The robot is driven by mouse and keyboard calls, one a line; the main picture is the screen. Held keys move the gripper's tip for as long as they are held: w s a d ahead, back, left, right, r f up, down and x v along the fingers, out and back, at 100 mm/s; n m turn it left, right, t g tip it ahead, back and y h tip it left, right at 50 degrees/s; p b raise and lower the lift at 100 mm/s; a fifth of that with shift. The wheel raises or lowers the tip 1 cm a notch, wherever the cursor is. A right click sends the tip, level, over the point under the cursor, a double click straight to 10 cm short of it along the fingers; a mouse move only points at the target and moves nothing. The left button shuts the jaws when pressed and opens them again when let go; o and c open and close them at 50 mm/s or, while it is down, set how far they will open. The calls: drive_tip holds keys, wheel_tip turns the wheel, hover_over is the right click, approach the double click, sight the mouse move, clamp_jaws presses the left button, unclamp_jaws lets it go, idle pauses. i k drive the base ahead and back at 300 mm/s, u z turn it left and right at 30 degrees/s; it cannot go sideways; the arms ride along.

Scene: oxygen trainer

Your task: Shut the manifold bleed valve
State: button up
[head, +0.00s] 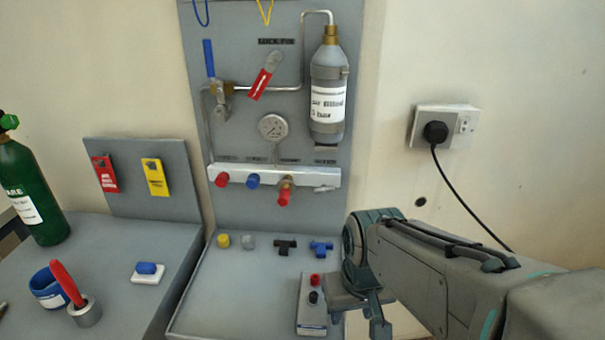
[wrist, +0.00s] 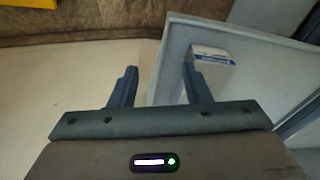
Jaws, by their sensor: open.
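The silver manifold bar (head: 232,176) runs across the grey panel in the head view. It carries a red knob (head: 221,180), a blue knob (head: 253,181), a brass fitting with a red end (head: 285,192) and a small silver lever (head: 325,188) at its right end. The labels above them are too small to read, so I cannot tell for sure which is the bleed valve. My gripper (head: 358,318) is open, pointing down, low and to the right of the manifold, apart from it. In the wrist view its two fingers (wrist: 161,88) are spread with nothing between them.
A gauge (head: 273,127), a blue-handled valve (head: 210,62), a red-tagged lever (head: 265,78) and a grey bottle (head: 327,95) are above the manifold. Loose fittings (head: 285,246) and a small box (head: 312,308) lie below it. A plugged socket (head: 441,127) is on the right wall.

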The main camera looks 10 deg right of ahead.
sight(324, 188)
drive_tip(key=u, duration=0.05)
drive_tip(key=k, duration=0.95)
drive_tip(key=z, duration=0.45)
drive_tip(key=i, duration=0.45)
drive_tip(key=u, duration=1.55)
